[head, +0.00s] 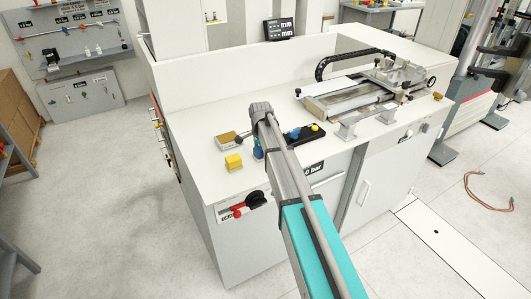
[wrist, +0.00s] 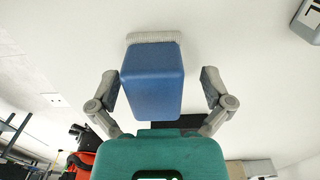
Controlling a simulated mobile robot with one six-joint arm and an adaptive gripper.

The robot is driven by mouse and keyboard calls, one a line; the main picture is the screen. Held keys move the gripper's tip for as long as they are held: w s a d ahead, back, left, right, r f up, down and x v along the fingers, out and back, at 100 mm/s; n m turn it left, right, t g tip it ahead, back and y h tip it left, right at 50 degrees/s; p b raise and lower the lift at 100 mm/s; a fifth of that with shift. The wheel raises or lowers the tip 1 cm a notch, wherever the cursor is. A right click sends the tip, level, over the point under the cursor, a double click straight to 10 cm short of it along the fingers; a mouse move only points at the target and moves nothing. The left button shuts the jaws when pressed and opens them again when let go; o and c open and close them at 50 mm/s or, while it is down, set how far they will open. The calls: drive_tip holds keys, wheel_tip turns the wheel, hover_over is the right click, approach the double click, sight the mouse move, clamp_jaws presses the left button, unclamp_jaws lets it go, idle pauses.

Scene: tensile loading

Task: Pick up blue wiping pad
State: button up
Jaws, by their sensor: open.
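The blue wiping pad (wrist: 152,80) fills the middle of the wrist view. It is a blue block with a pale ribbed layer along its far edge. My gripper (wrist: 160,88) is open, with one finger on each side of the pad. A narrow gap shows between each finger and the pad's sides. In the head view, a small blue patch (head: 257,153) shows beside my arm on the white bench top and looks like the pad. My arm hides most of the gripper there.
A yellow block (head: 233,162) and a tan box (head: 229,141) lie left of my arm on the bench (head: 205,120). A metal test rig (head: 350,97) stands farther right.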

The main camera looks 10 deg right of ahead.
drive_tip(key=shift+s, duration=0.15)
drive_tip(key=c, duration=1.2)
drive_tip(key=shift+c, duration=0.2)
drive_tip(key=shift+r, duration=0.25)
clamp_jaws()
drive_tip(key=shift+r+p, duration=0.75)
drive_tip(key=shift+p, duration=0.3)
drive_tip(key=s+r+p, duration=1.1)
drive_tip(key=s, duration=0.2)
drive_tip(key=shift+s+a, duration=0.35)
drive_tip(key=shift+s, duration=0.05)
